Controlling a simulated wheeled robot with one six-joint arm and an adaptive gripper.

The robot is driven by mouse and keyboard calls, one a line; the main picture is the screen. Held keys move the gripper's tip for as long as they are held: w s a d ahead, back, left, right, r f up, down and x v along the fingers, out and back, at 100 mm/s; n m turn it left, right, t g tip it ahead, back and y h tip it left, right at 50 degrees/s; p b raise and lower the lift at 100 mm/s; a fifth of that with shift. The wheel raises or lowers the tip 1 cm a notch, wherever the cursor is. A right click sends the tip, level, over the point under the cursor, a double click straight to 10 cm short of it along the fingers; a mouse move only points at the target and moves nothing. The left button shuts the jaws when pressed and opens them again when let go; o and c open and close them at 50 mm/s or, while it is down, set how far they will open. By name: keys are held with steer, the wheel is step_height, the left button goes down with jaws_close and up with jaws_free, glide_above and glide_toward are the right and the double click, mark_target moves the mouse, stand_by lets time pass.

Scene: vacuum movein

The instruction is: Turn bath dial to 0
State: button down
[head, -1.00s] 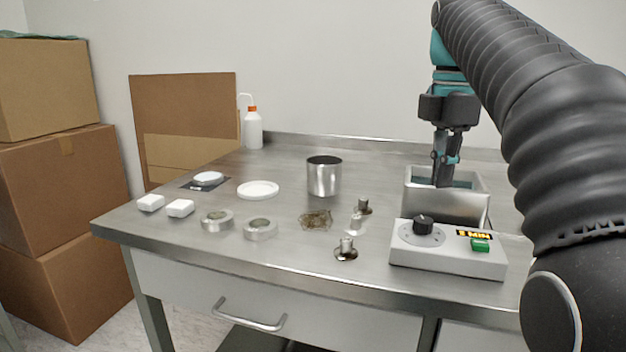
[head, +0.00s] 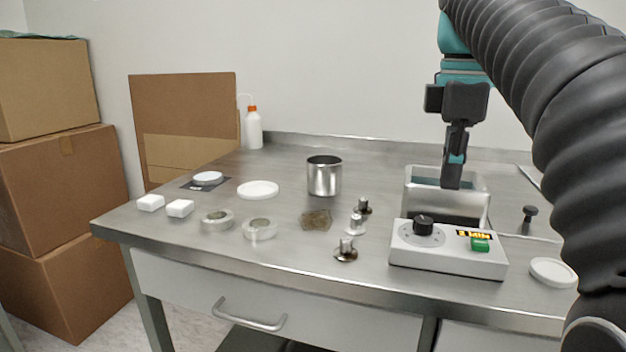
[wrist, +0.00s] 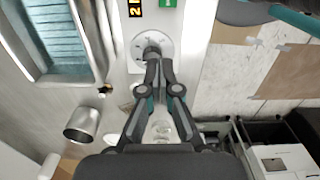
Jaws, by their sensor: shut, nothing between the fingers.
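The bath is a metal tank (head: 415,205) with a light grey control box (head: 440,263) in front. The black dial (head: 423,225) sits on the box's top left, on a round marked plate. A yellow-lit display and a green switch (head: 480,244) are to its right. The dial's setting is too small to read. My gripper (head: 450,187) is shut and empty, pointing down. In the head view its tips show above and right of the dial, against the tank. In the wrist view my gripper (wrist: 153,62) partly overlaps the dial (wrist: 152,49); contact cannot be told.
Several small metal weights (head: 346,250) stand left of the box, with a steel beaker (head: 324,178) behind them. A white lid (head: 553,272) and a black-topped piece (head: 529,214) are to the right. Rings, white blocks and a dish lie on the left of the table.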

mark_target(440, 240)
steer(key=shift+f+m, duration=0.3)
steer(key=shift+f, duration=0.2)
steer(key=shift+f+b, duration=1.75)
steer(key=shift+f, duration=1.3)
steer(key=shift+w+r+p, duration=0.15)
steer(key=shift+p, duration=0.3)
steer(key=shift+w+d+p, duration=0.3)
steer(key=shift+w+p, duration=0.25)
steer(key=shift+p, duration=0.7)
steer(key=shift+w, duration=0.1)
steer(key=shift+w, duration=0.3)
steer(key=shift+w, duration=0.1)
steer(key=shift+d, duration=0.3)
